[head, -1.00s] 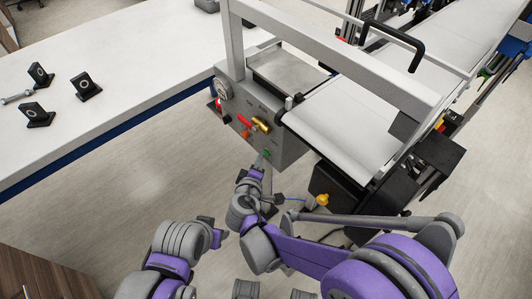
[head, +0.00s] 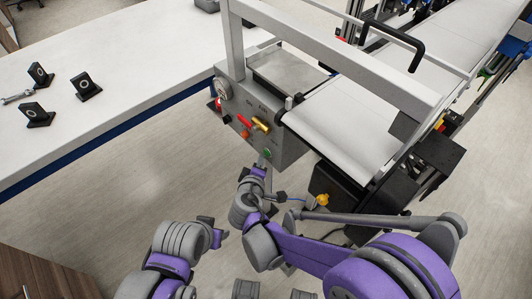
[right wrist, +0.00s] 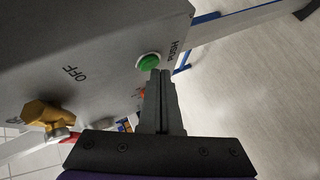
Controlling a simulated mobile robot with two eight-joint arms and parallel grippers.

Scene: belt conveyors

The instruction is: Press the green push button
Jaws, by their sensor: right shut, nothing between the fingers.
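The green push button (head: 267,153) is on the grey control box at the end of the conveyor. In the right wrist view, the button (right wrist: 149,62) sits beside the "PUSH" lettering. My right gripper (head: 261,161) is shut and empty, with its fingertips just below the button in the head view. In the right wrist view, its closed fingertips (right wrist: 160,72) overlap the button's lower right edge; I cannot tell whether they touch it. My left gripper (head: 214,230) is low in the head view, away from the box; its fingers do not show clearly.
A white table (head: 120,75) at left holds several black blocks. A black box (head: 345,190) with a yellow knob is right of my right gripper.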

